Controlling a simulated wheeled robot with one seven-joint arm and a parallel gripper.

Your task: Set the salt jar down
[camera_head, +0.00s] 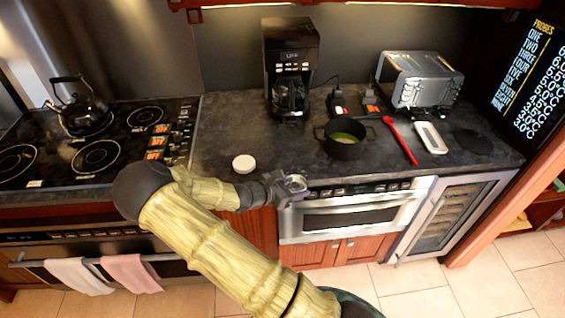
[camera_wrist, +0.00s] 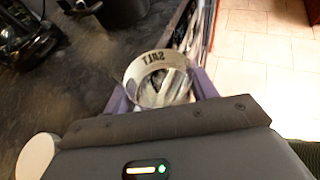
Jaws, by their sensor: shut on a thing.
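The salt jar (camera_wrist: 148,64) is a small clear jar with a white rim band lettered "SALT"; its top is open in the wrist view. My gripper (camera_wrist: 160,92) is shut on it, with a purple finger on each side. In the head view the jar (camera_head: 297,182) and my gripper (camera_head: 284,187) are at the front edge of the dark counter (camera_head: 225,135), above the microwave drawer (camera_head: 350,214). I cannot tell whether the jar's base touches the counter. A round white lid (camera_head: 244,163) lies on the counter left of my gripper; it also shows in the wrist view (camera_wrist: 37,156).
A black pot (camera_head: 345,150) with green contents stands behind the jar, with a red spoon (camera_head: 401,140) and white dish (camera_head: 431,138) to its right. A coffee maker (camera_head: 290,75) and toaster oven (camera_head: 420,80) stand farther back. Counter between lid and coffee maker is clear.

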